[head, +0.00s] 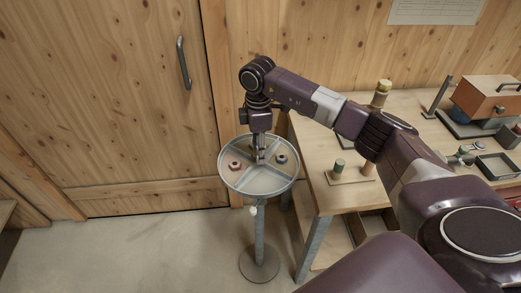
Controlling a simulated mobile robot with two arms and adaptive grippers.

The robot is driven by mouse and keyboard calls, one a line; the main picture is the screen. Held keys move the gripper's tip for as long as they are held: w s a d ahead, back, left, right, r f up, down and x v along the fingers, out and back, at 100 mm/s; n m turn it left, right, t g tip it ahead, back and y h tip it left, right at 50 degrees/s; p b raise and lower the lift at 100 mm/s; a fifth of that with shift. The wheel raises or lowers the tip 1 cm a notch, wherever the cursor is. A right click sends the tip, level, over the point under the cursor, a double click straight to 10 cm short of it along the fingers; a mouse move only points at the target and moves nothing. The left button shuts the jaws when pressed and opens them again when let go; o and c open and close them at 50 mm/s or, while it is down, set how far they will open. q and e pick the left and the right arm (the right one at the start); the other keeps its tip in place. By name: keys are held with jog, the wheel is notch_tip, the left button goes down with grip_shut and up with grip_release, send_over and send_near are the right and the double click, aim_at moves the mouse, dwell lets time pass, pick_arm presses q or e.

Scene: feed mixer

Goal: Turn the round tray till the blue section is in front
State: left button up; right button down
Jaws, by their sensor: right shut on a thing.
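The round tray (258,188) is a grey metal dish with raised dividers, standing on a thin post. A reddish nut-like piece (235,166) lies in its left section, and a dark, slightly bluish ring-like piece (282,159) lies in its right section. The front section looks bare and grey. The back section is partly hidden by my right gripper (261,157), which points down at the tray's middle and is shut on the tray where the dividers meet. The exact grip is too small to see. No clearly blue section shows. My left gripper is not in view.
A wooden workbench (345,196) stands close to the right of the tray, with a green-topped peg (339,166) and an orange-brown box (487,98) on it. A wooden door (130,100) is behind left. The floor (150,250) left of the stand is clear.

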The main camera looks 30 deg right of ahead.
jog(key=shift+w+r, duration=0.1)
jog(key=shift+r, duration=0.05)
jog(key=c, duration=1.4)
grip_release()
notch_tip(320, 180, up, 12)
